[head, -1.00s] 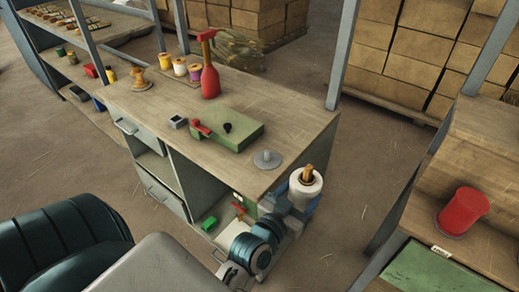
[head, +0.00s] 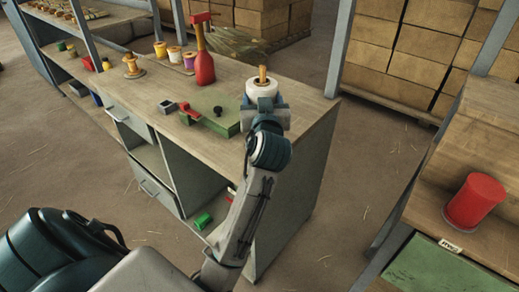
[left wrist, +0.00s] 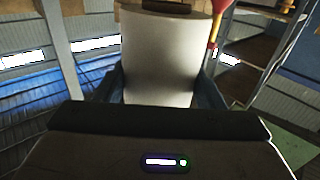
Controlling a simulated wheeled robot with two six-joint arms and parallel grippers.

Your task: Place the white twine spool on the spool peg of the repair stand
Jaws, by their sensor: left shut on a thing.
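The white twine spool (head: 262,90) is upright in my left gripper (head: 265,106), with a brown wooden piece showing at its top. In the left wrist view the spool (left wrist: 160,55) fills the space between the fingers, and the gripper is shut on it. The spool appears raised over the right part of the workbench (head: 300,110), right of a green block (head: 212,108) with a red clamp and black knob. The grey disc with a short peg, seen earlier on the bench, is hidden behind my gripper and arm. My right gripper is not in view.
A red bottle-shaped tool (head: 204,68) stands behind the green block. Small coloured spools (head: 175,56) and a wooden spool (head: 133,66) stand at the back left. A red cylinder (head: 474,202) stands on the right-hand bench. The bench's right end looks clear.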

